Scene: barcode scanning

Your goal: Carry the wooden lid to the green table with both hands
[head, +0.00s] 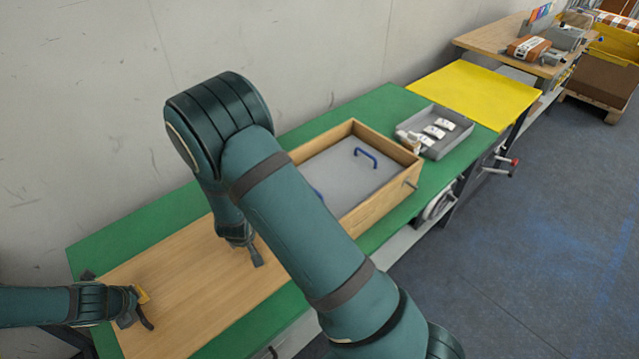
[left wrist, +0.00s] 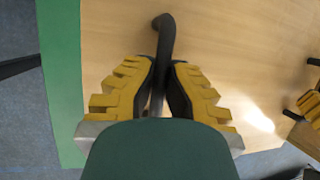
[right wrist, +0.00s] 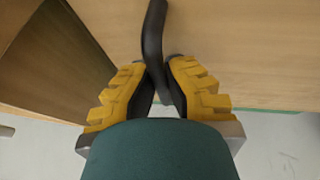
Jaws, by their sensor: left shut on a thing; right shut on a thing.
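The wooden lid (head: 190,285), a flat light-wood board, is over the left part of the green table (head: 130,232); I cannot tell whether it rests or hovers. My left gripper (head: 143,308) is shut on a dark handle (left wrist: 163,38) at the lid's left end. My right gripper (head: 253,250) is shut on another dark handle (right wrist: 153,38) near the lid's right end. The lid also shows under both wrists. My right arm hides part of the lid and box.
An open wooden box (head: 385,200) with a grey inner panel and blue handles stands right of the lid. A grey tray (head: 459,145) with small white items is beyond it. A yellow table (head: 475,90) adjoins the far right. A wall runs behind.

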